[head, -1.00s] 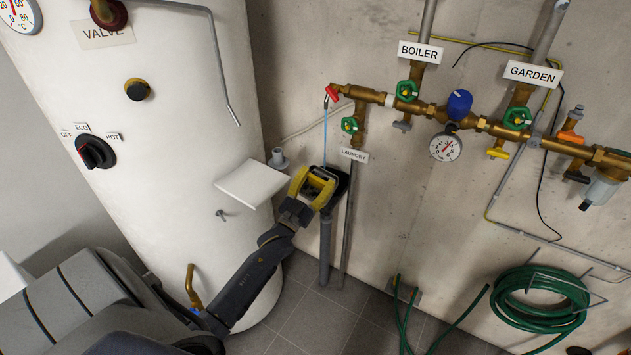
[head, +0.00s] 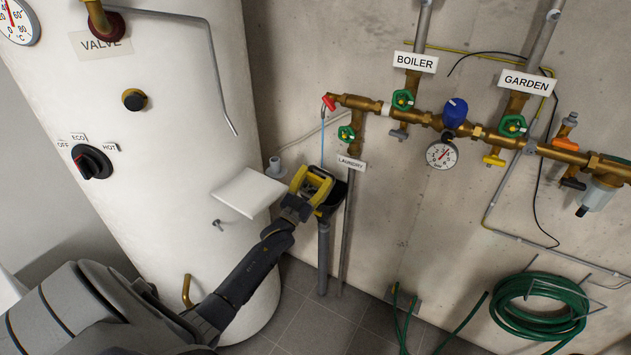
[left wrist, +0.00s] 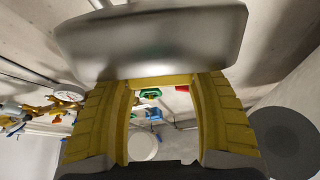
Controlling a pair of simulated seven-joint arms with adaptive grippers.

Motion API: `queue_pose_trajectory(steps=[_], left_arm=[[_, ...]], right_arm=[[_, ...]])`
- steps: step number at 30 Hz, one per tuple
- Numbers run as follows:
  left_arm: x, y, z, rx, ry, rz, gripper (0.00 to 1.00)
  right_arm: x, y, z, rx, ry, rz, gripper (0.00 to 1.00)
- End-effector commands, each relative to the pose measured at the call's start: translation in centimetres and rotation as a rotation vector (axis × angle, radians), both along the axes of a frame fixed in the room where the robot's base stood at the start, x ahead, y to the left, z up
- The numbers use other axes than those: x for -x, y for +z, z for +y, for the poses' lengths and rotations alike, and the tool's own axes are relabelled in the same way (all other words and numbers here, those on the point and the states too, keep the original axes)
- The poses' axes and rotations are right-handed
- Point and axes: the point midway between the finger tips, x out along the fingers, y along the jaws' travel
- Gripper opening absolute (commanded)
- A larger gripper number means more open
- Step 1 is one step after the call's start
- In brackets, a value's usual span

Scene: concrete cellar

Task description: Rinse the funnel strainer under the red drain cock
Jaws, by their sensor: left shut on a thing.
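My left gripper (head: 318,184) has yellow fingers and is at the black drain funnel (head: 338,194), under the red drain cock (head: 328,102). A thin blue stream of water (head: 322,145) falls from the cock towards the fingers. In the left wrist view my left gripper (left wrist: 165,95) is shut on a smooth silver-grey piece, which I take as the funnel strainer (left wrist: 150,40). It spans both fingertips. In the head view the fingers mostly hide the strainer, and I cannot tell whether the water strikes it. My right gripper is not in view.
A white shelf (head: 248,192) juts out just left of the gripper. The white boiler tank (head: 170,160) stands at left. Brass pipework (head: 425,115) with green valves runs along the wall. A drain pipe (head: 323,255) drops below the funnel. A green hose (head: 535,310) hangs at lower right.

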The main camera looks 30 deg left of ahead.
Motion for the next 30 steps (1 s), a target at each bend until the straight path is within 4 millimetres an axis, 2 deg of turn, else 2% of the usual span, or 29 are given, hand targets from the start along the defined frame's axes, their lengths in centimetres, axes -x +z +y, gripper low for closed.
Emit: queue_pose_trajectory(steps=[18, 30], left_arm=[[-4.3, -0.9, 2.7, 0.0, 0.001, 0.0, 0.21], [-5.8, -1.3, 3.7, 0.0, 0.001, 0.0, 0.21]], right_arm=[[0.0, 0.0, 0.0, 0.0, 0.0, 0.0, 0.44], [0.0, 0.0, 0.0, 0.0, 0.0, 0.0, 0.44]])
